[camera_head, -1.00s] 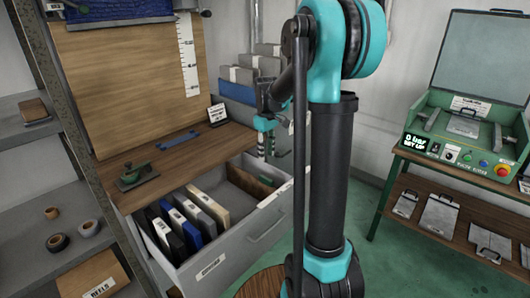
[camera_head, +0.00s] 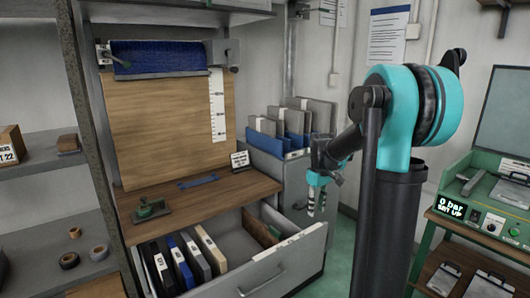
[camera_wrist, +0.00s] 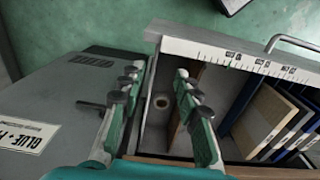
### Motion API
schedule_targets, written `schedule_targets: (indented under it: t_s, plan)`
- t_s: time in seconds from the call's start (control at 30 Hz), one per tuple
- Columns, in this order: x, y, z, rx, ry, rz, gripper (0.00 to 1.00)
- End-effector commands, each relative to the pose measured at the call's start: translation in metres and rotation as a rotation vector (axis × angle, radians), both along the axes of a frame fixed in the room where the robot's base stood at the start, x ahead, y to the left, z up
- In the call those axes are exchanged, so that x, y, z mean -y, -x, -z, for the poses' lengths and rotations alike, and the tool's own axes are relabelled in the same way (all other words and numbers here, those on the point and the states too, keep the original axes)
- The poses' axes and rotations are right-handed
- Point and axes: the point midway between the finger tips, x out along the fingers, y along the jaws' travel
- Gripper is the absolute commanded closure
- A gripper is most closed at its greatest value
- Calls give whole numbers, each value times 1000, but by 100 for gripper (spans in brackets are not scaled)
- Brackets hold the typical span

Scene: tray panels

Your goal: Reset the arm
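My gripper (camera_head: 317,196) hangs at the right of the open drawer (camera_head: 281,278), fingers pointing down. In the wrist view my gripper (camera_wrist: 157,80) has its two fingers apart with nothing between them. Below the gap I see the drawer's grey wall and part of its inside. A grey box with a partly hidden white label (camera_wrist: 28,136) lies beside the left finger. My arm (camera_head: 375,155) is bent, with its teal elbow up at the right.
The drawer holds several upright panels (camera_head: 210,251) in blue, dark and cream. A green-handled tool (camera_head: 150,209) sits on the wooden worktop (camera_head: 205,198). A panel rack (camera_head: 286,150) stands behind my gripper. A green machine (camera_head: 485,212) stands at the right.

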Motion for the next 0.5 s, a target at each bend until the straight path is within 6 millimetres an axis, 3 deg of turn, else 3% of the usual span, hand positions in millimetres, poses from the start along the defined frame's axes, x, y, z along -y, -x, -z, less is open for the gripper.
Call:
schedule_targets:
  t_s: [0.27, 0.5]
  plan:
    - [0, 26, 6, 38, -3, 63, 67]
    - [0, 61, 16, 89, -10, 151, 67]
